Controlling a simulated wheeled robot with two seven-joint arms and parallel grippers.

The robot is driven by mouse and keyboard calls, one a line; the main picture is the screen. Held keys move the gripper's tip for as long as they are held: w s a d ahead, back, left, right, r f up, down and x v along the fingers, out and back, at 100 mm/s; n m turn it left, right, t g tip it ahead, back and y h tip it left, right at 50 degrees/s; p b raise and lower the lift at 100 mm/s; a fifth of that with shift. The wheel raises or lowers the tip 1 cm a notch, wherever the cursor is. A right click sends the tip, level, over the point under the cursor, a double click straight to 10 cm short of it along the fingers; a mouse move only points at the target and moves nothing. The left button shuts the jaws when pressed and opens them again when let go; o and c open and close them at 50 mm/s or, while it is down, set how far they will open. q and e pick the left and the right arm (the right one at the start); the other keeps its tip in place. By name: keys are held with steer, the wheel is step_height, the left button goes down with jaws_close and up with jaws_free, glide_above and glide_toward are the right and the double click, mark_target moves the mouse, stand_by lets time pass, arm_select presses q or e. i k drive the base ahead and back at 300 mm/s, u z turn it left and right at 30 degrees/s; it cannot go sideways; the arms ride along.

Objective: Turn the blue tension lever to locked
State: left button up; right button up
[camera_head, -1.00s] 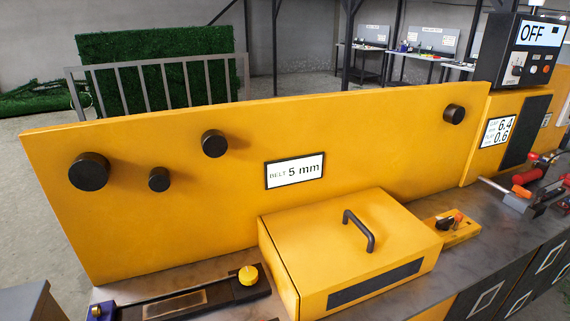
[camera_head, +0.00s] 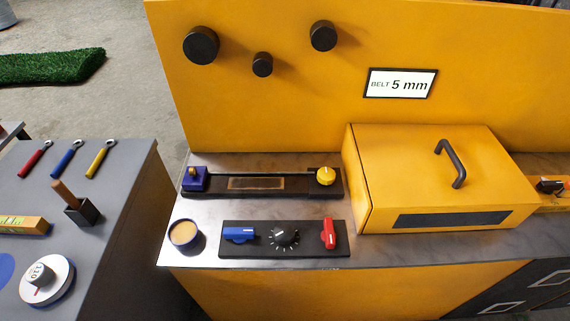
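The blue tension lever (camera_head: 239,235) is on the left part of a black control panel (camera_head: 262,250) near the front edge of the machine top. Its handle lies roughly left to right. A black dial (camera_head: 284,237) with white tick marks sits in the middle of the panel. A red lever (camera_head: 328,233) stands at the panel's right, pointing away from me. No locked or unlocked wording is readable beside the blue lever. Neither of my grippers shows in the head view.
Behind is a black rail fixture (camera_head: 285,192) with a yellow knob (camera_head: 326,176). A yellow box (camera_head: 400,175) with a handle blocks the right. A grey table (camera_head: 110,190) with several tools stands left, across a gap.

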mark_target(240, 234)
steer(key=z, duration=0.45)
steer(key=k, duration=0.95)
steer(key=u, duration=1)
